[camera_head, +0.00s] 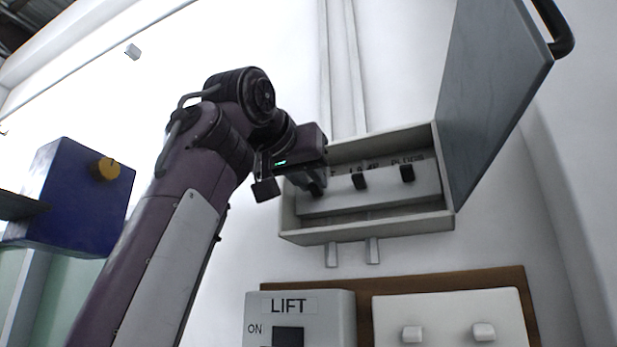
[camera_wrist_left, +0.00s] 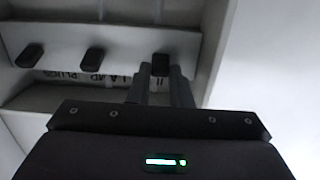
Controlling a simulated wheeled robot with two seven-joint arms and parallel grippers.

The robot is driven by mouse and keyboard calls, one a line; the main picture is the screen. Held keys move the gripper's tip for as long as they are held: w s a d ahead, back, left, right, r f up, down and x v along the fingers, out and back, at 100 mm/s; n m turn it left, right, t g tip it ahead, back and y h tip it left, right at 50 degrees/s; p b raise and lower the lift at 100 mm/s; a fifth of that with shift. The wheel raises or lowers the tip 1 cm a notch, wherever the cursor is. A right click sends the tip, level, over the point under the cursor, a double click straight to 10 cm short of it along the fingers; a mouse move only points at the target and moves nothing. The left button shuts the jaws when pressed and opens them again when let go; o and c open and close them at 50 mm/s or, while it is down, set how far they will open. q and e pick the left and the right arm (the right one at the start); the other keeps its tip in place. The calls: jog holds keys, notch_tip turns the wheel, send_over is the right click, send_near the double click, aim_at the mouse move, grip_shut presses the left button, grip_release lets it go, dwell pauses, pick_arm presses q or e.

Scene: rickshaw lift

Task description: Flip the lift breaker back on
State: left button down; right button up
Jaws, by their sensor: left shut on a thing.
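The lift breaker (camera_wrist_left: 161,64) is a small black lever, the leftmost of three in the open breaker box (camera_head: 365,229). In the head view my left gripper (camera_head: 316,188) reaches into the box's left end and mostly hides that lever. In the left wrist view, which is turned over, the two fingers (camera_wrist_left: 160,88) are closed about the lever at the right end of the row. Whether the lever is up or down I cannot tell. My right gripper is not in view.
Two other black levers, lamp (camera_head: 360,181) and plugs (camera_head: 407,173), sit to the right. The grey lid (camera_head: 490,95) stands open at the right. Below are a LIFT switch panel (camera_head: 300,318) and a white panel (camera_head: 447,312). A blue box (camera_head: 75,205) is at left.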

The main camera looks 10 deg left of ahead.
pick_arm(q)
jog(key=c, duration=1.3)
grip_release()
jog(key=shift+w+f, duration=0.1)
jog(key=shift+w, duration=0.05)
jog(key=b+v, duration=0.3)
jog(key=v, duration=0.4)
jog(key=shift+s, duration=0.4)
jog(key=shift+w, duration=0.1)
jog(key=shift+a, duration=0.1)
